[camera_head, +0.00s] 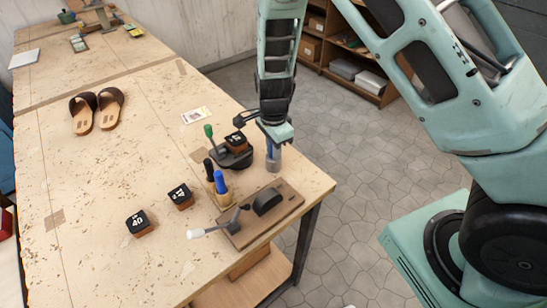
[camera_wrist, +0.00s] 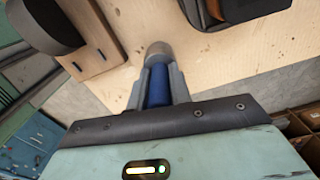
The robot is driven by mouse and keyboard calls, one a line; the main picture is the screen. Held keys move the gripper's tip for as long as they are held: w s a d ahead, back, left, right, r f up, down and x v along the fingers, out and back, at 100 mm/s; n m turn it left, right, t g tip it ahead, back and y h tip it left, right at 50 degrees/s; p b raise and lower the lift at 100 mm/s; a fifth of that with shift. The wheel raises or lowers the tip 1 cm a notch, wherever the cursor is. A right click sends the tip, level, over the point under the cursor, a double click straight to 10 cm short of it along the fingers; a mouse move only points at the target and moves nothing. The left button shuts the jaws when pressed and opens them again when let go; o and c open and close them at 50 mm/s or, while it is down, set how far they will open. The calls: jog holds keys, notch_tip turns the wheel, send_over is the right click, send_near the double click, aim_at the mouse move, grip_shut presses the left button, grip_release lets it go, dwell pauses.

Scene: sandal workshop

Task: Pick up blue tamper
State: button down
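The blue tamper has a blue handle and a grey metal head (camera_head: 273,163). It is near the table's right edge, under my gripper (camera_head: 272,142). In the wrist view the blue handle (camera_wrist: 158,88) lies between my two fingers (camera_wrist: 160,84), which close in on both its sides with no clear gap. The metal head (camera_wrist: 158,51) shows past the fingertips, against the wooden table. My gripper looks shut on the handle. The upper part of the handle is hidden by my gripper. I cannot tell whether the head touches the table.
A wooden board with a lever tool (camera_head: 283,200) lies close in front. A black tool with a green knob (camera_head: 233,158) is left of the tamper. Blue- and black-handled tools (camera_head: 221,183), numbered black blocks (camera_head: 138,222) and sandals (camera_head: 97,108) stand on the table (camera_head: 100,180).

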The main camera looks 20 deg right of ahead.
notch_tip(320, 180, up, 10)
jog(key=shift+r+b, duration=0.1)
jog(key=shift+b, duration=1.05)
